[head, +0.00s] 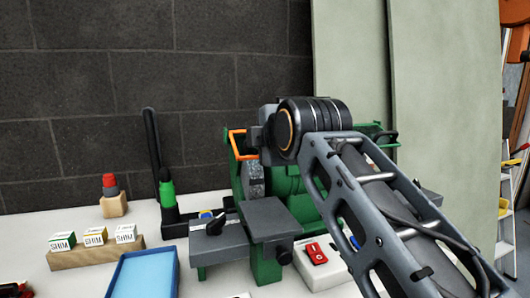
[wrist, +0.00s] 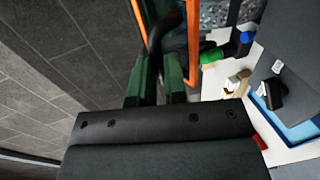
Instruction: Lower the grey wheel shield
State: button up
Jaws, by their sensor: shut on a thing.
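The grey wheel (head: 252,181) sits on the left side of a green bench grinder (head: 287,186). Its shield, with an orange frame (head: 231,146), stands raised above the wheel. In the wrist view the orange frame (wrist: 193,50) runs close beside my fingers, with the speckled grey wheel (wrist: 213,12) beyond. My gripper (wrist: 157,66) has its green fingers shut on a dark curved part at the shield, which looks like its handle (wrist: 155,40). In the head view my wrist hides the fingers and the grasp.
A second, green-framed shield (head: 384,136) shows at the grinder's right, partly behind my arm. Grey tool rests (head: 275,217) and a red switch (head: 315,250) are in front. A blue tray (head: 143,275), shim boxes (head: 95,236) and a black upright post (head: 153,145) stand left.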

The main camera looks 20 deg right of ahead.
jog(key=shift+o, duration=0.4)
jog(key=shift+f+b, duration=0.65)
jog(key=shift+f, duration=0.1)
jog(key=o, duration=0.6)
jog(key=shift+r, duration=0.15)
